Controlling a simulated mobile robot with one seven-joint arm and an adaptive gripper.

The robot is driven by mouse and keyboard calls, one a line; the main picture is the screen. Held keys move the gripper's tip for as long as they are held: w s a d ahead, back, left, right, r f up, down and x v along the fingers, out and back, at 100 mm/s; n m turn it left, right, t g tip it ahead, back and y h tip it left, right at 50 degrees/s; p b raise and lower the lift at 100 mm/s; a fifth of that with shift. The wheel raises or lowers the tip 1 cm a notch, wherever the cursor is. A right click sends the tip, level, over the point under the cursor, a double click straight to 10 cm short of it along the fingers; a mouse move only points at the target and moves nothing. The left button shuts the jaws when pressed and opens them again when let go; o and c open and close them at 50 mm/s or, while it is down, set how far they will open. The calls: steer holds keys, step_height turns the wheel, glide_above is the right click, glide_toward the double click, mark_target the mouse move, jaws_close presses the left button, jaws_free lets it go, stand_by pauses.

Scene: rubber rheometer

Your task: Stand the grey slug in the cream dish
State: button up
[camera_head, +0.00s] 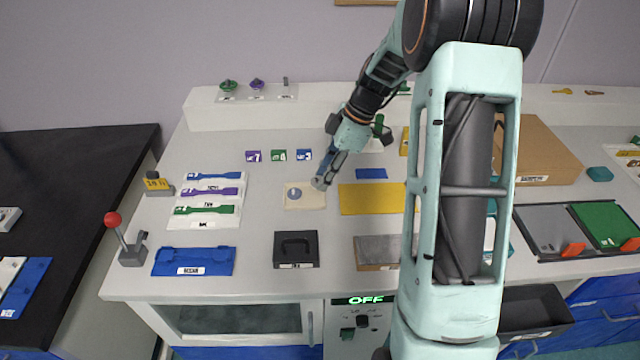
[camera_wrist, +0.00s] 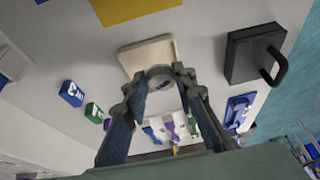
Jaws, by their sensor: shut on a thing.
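The cream dish (camera_head: 315,203) is a square pale plate on the bench, left of the yellow mat. It also shows in the wrist view (camera_wrist: 149,52). My gripper (camera_head: 319,183) is over the dish's right part in the head view, tilted, its fingers pointing down. In the wrist view my fingertips close on the grey slug (camera_wrist: 159,72), a short round grey piece, seen in front of the dish's near edge. A round grey-blue shape (camera_head: 294,193) shows at the dish's left in the head view; I cannot tell whether it is the slug or part of the dish. Contact with the dish is unclear.
A black block with a handle (camera_head: 296,249) stands in front of the dish. The yellow mat (camera_head: 370,199) lies to its right. Numbered blocks (camera_head: 278,155) stand behind. Trays with purple and green pieces (camera_head: 207,207) lie left. Bare bench surrounds the dish.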

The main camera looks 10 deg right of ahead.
mark_target(315, 196)
steer(key=shift+w+a+f, duration=0.2)
steer(key=shift+w+f, duration=0.2)
steer(key=shift+f, duration=0.15)
steer(key=shift+w+a+f, duration=0.15)
steer(key=shift+w+f, duration=0.25)
steer(key=shift+f, duration=1.6)
steer(key=shift+f, duration=0.2)
steer(key=o, duration=0.6)
steer(key=shift+r, duration=0.2)
steer(key=shift+r, duration=0.2)
steer(key=v, duration=1.1)
steer(key=shift+d+r, duration=0.2)
steer(key=shift+r, duration=0.1)
